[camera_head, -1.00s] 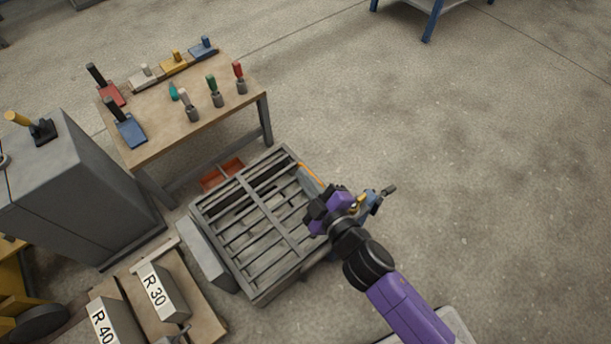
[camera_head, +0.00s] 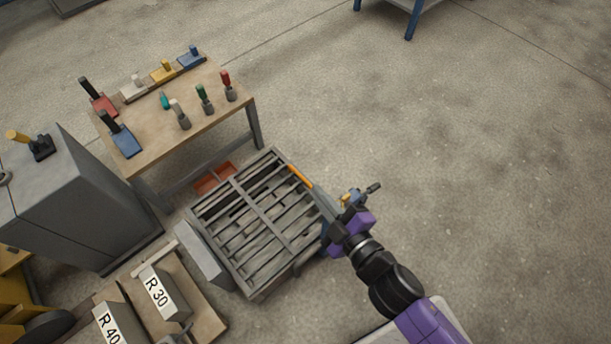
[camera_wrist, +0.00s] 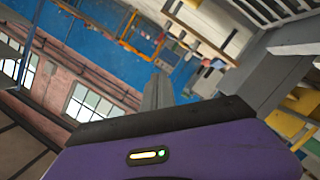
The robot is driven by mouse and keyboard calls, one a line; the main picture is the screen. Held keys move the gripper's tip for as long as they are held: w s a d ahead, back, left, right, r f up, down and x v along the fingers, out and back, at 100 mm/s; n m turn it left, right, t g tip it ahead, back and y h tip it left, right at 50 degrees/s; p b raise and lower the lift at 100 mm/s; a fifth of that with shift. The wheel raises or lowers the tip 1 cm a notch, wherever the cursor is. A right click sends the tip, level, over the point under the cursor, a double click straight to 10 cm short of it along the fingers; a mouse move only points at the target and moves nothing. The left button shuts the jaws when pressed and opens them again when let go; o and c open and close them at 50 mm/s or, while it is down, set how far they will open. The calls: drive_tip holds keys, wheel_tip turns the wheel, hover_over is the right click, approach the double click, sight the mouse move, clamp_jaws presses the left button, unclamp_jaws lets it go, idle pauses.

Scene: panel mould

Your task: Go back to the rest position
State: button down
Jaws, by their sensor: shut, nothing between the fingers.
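My gripper (camera_head: 338,236) is purple and black and is held beside the right edge of the grey slatted panel mould (camera_head: 262,222), partly in front of its lower right side. In the wrist view, its grey fingers (camera_wrist: 157,92) are together with nothing between them. An orange bar (camera_head: 300,176) lies along the mould's upper right edge. A blue and yellow fitting with a dark handle (camera_head: 358,195) shows just beyond my gripper; my gripper hides part of it.
A wooden bench (camera_head: 180,115) with several trowels and handled tools stands behind the mould. A grey cabinet (camera_head: 80,205) is at the left. Blocks marked R 30 (camera_head: 160,291) and R 40 (camera_head: 115,322) sit at lower left. The floor at right is clear.

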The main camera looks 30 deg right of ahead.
drive_tip(key=shift+s, duration=0.1)
drive_tip(key=s+d+r+m+h, duration=0.1)
drive_tip(key=s+r+m, duration=0.3)
drive_tip(key=s, duration=0.4)
drive_tip(key=s+d+r+m+g, duration=0.1)
drive_tip(key=s+r+m, duration=0.25)
drive_tip(key=s, duration=0.45)
drive_tip(key=s+d+r+m+h, duration=0.1)
drive_tip(key=s+r+m, duration=0.25)
drive_tip(key=s, duration=0.45)
wheel_tip(320, 180, up, 23)
drive_tip(key=p, duration=2.2)
drive_tip(key=shift+w+n, duration=0.3)
drive_tip(key=shift+w, duration=0.05)
drive_tip(key=shift+a, duration=0.1)
